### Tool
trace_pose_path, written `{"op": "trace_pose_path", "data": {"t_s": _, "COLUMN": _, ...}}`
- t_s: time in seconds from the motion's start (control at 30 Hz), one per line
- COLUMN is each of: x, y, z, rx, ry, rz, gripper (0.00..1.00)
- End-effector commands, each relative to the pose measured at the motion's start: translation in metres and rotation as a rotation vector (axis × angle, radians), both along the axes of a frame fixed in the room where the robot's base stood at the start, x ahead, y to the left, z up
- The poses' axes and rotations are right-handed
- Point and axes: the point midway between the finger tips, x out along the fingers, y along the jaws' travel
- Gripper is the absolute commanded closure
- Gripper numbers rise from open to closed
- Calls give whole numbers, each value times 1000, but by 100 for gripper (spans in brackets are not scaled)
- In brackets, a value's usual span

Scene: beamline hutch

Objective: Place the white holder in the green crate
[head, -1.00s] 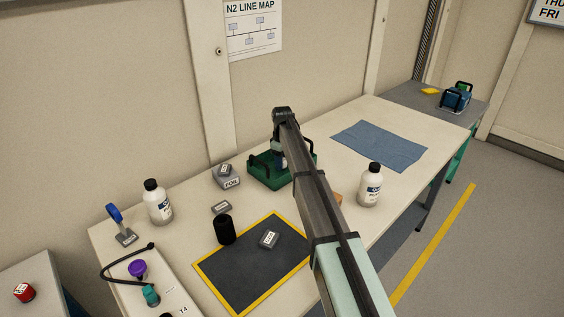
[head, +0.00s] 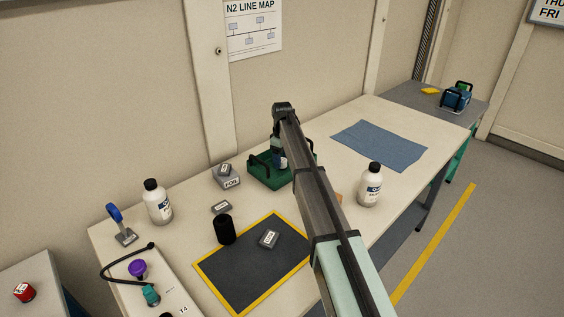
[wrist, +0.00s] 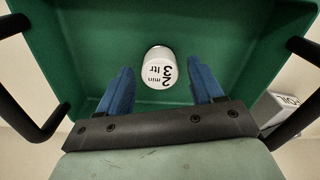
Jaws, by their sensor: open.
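The white holder (wrist: 159,68) shows in the wrist view as a small round white piece with black print. It is inside the green crate (wrist: 235,70), seen against the crate's floor. My gripper (wrist: 160,70) is open, with its two blue fingers on either side of the holder and a gap to each. In the head view the green crate (head: 262,178) stands on the bench near the wall, and my gripper (head: 281,158) is down over it. My arm hides part of the crate there, and the holder cannot be made out clearly.
A grey foil box (head: 228,181) stands just left of the crate. A white bottle (head: 370,186) stands right of my arm, another bottle (head: 158,203) at left. A black cylinder (head: 224,230) stands by the yellow-edged mat (head: 240,280). A blue cloth (head: 382,145) lies farther back.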

Motion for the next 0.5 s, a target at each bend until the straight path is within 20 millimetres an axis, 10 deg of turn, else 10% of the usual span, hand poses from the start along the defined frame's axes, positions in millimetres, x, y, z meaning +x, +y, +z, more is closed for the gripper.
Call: {"op": "trace_pose_path", "data": {"t_s": 0.5, "x": 1, "y": 0, "z": 89, "rx": 0, "ry": -1, "rz": 0, "gripper": 34}}
